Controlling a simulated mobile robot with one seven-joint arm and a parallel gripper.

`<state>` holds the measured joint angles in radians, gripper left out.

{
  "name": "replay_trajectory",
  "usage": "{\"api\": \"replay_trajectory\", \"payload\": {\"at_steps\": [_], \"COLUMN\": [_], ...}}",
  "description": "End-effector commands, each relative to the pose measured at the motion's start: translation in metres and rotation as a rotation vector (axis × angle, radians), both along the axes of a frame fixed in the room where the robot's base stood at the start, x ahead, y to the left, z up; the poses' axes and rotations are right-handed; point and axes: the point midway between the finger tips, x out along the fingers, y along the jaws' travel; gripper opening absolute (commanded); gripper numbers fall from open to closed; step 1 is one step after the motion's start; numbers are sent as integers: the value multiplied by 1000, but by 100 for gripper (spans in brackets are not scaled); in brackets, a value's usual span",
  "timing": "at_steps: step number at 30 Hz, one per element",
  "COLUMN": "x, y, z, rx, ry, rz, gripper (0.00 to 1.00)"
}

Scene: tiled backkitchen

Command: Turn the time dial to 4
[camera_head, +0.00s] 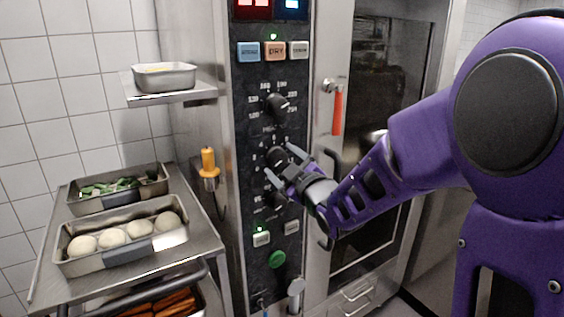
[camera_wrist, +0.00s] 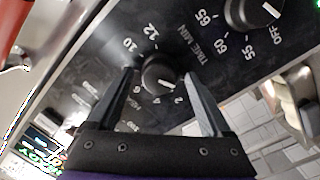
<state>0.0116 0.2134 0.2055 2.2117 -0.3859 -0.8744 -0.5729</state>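The round black dial marked 2 to 12 (camera_wrist: 158,72) sits in the middle of the wrist view. The words TIME MIN are printed between it and a dial marked OFF, 55, 60 and 65 (camera_wrist: 252,12). The white line on the middle dial points roughly toward 2. My gripper (camera_wrist: 161,76) is open, with one finger on each side of this dial and a gap showing on both sides. In the head view my gripper (camera_head: 280,161) is at the middle dial (camera_head: 275,156) of the control panel and partly covers it.
A temperature dial (camera_head: 276,104) is above, with several buttons (camera_head: 274,50) higher up. A red door handle (camera_head: 337,113) is close on the right. A cart (camera_head: 192,249) with food pans and a wall shelf (camera_head: 201,90) stand left. An orange-handled probe (camera_head: 208,161) hangs beside the panel.

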Motion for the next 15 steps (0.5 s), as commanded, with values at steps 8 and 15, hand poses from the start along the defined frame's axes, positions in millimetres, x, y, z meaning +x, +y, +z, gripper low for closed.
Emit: {"api": "replay_trajectory", "payload": {"at_steps": [8, 15], "x": [0, 0], "y": [0, 0], "z": [0, 1], "rx": [0, 1], "ry": [0, -2], "rz": [0, -1], "gripper": [33, 0]}}
